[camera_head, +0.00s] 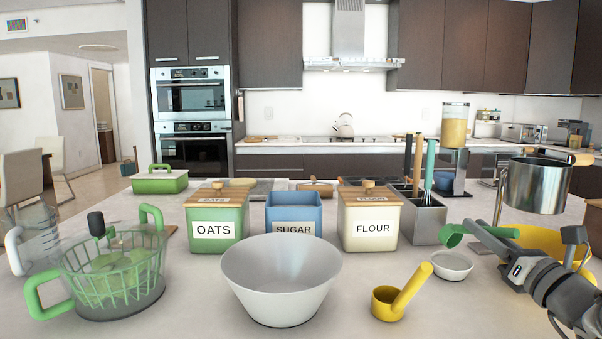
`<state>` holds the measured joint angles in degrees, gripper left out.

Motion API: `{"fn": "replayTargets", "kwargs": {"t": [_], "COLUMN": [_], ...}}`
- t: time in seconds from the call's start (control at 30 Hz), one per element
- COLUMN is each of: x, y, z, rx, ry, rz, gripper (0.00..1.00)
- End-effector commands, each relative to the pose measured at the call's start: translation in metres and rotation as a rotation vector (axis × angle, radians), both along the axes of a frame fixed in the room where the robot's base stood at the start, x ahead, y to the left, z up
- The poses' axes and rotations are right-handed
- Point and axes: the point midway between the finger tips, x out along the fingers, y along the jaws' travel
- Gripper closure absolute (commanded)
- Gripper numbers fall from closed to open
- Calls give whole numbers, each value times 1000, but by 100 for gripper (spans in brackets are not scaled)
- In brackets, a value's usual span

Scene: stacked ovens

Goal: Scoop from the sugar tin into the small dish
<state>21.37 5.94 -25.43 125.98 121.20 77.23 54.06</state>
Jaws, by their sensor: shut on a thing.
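The sugar tin (293,210) is blue, lidless and labelled SUGAR, standing between two lidded tins; its contents are hidden. The small dish (452,268) is a shallow, light grey bowl on the counter at centre right. My gripper (486,232) reaches in from the right and is shut on a green scoop (452,235). The scoop's cup is above the small dish, apart from it. I cannot tell whether anything is in the cup. My gripper is well to the right of the sugar tin.
A large bowl (281,285) stands in front of the sugar tin. A yellow scoop (385,303) lies to its right. The oats tin (216,250) and flour tin (371,240) flank the sugar. A utensil holder (430,222) stands behind the dish. A green basket (112,275) is left.

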Motion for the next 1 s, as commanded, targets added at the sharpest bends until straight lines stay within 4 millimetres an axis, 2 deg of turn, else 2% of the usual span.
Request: {"fn": "replayTargets", "kwargs": {"t": [0.4, 1.0], "x": [-10, -11], "y": [-4, -4], "z": [-9, -8], "rx": [49, 51], "ry": [-150, -159], "rz": [-4, -3], "gripper": [100, 100]}}
